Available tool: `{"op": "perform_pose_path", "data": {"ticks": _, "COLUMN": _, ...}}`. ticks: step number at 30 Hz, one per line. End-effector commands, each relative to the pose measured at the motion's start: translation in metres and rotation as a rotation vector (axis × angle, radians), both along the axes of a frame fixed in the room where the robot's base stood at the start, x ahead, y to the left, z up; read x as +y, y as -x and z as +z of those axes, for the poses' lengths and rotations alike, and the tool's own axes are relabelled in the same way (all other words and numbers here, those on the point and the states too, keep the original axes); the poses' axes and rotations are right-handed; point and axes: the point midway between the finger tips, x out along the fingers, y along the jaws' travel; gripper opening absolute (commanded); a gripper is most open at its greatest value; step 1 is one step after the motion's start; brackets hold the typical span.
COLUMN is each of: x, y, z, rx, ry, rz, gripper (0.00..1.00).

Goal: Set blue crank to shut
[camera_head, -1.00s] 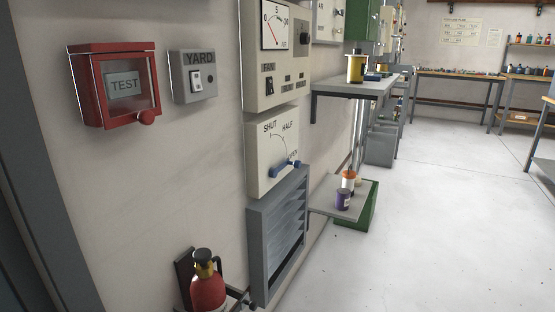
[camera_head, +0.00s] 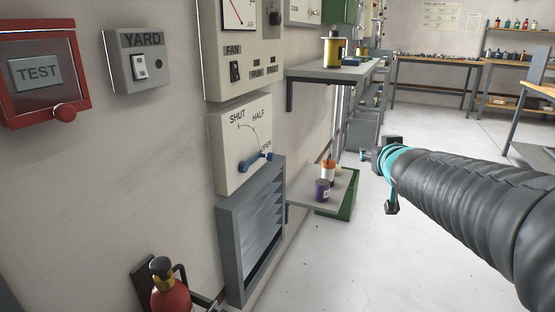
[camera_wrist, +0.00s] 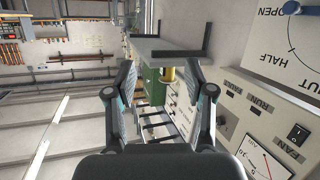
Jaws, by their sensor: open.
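The blue crank (camera_head: 256,161) is on a cream wall panel (camera_head: 228,160) marked SHUT, HALF and OPEN. Its handle points right, at the OPEN mark. In the wrist view the crank (camera_wrist: 291,7) shows partly at the top right edge beside the word OPEN, and the panel (camera_wrist: 285,50) looks turned over. My gripper (camera_head: 368,156) is to the right of the crank in the head view, apart from it. In the wrist view my gripper (camera_wrist: 120,78) has its two fingers spread wide with nothing between them.
A louvred grey vent (camera_head: 250,230) is below the panel. A grey shelf (camera_head: 330,70) with a yellow can juts from the wall beyond. A lower shelf (camera_head: 310,198) holds small cans. A fire extinguisher (camera_head: 170,290) stands at lower left.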

Motion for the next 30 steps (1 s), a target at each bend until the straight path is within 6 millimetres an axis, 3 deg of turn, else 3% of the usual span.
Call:
{"op": "perform_pose_path", "data": {"ticks": 1, "x": 0.004, "y": -0.025, "z": 0.003, "rx": -0.048, "ry": -0.007, "rz": 0.04, "gripper": 0.54}}
{"op": "perform_pose_path", "data": {"ticks": 6, "x": 0.037, "y": -0.09, "z": 0.014, "rx": -0.193, "ry": -0.046, "rz": 0.26, "gripper": 0.54}}
{"op": "perform_pose_path", "data": {"ticks": 12, "x": 0.082, "y": -0.136, "z": -0.01, "rx": -0.255, "ry": -0.138, "rz": 0.585, "gripper": 0.54}}
{"op": "perform_pose_path", "data": {"ticks": 16, "x": 0.106, "y": -0.147, "z": -0.04, "rx": -0.229, "ry": -0.22, "rz": 0.805, "gripper": 0.54}}
{"op": "perform_pose_path", "data": {"ticks": 22, "x": 0.124, "y": -0.141, "z": -0.084, "rx": -0.142, "ry": -0.329, "rz": 1.053, "gripper": 0.54}}
{"op": "perform_pose_path", "data": {"ticks": 30, "x": 0.134, "y": -0.135, "z": -0.103, "rx": -0.089, "ry": -0.38, "rz": 1.159, "gripper": 0.54}}
